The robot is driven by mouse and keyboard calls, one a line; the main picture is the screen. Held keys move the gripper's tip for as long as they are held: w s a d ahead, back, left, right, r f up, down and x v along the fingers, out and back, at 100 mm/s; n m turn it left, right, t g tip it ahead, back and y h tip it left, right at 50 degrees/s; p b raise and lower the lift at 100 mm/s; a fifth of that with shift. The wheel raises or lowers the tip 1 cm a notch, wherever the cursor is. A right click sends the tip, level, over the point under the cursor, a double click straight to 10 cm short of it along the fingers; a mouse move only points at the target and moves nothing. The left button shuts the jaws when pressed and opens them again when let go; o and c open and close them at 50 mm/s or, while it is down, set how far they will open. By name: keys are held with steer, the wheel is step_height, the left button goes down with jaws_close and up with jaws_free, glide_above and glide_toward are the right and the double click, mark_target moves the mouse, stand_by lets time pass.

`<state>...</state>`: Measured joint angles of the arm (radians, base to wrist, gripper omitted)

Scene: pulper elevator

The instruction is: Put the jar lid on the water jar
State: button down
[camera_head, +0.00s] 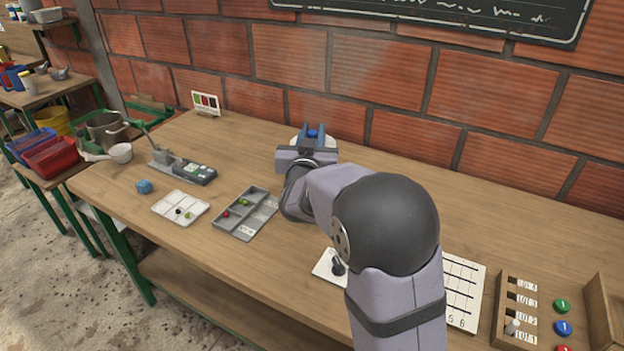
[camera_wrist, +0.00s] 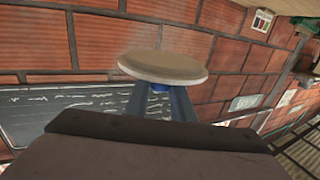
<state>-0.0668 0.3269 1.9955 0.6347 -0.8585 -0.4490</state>
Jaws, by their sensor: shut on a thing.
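My gripper (camera_head: 313,135) is at the back of the table, near the brick wall, with its blue fingers shut on the knob of the jar lid. The jar lid (camera_wrist: 163,67) is a pale round disc with a blue knob between the fingertips (camera_wrist: 160,90) in the wrist view. In the head view, only a bit of a white rim (camera_head: 297,142) shows behind the gripper; I cannot tell whether it is lid or jar. I cannot make out the water jar in either view; my arm may hide it.
A wooden lot rack (camera_head: 507,325) stands at right. The wooden table (camera_head: 400,190) is clear along the wall at right.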

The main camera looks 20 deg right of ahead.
steer(key=shift+a+f, duration=0.15)
steer(key=shift+f, duration=0.15)
step_height(320, 180, down, 10)
stand_by(0.7)
steer(key=c, duration=1.5)
jaws_free()
steer(key=shift+f, duration=0.1)
steer(key=b+v, duration=0.1)
steer(key=v, duration=1.1)
steer(key=shift+b, duration=0.3)
steer(key=shift+w, duration=0.1)
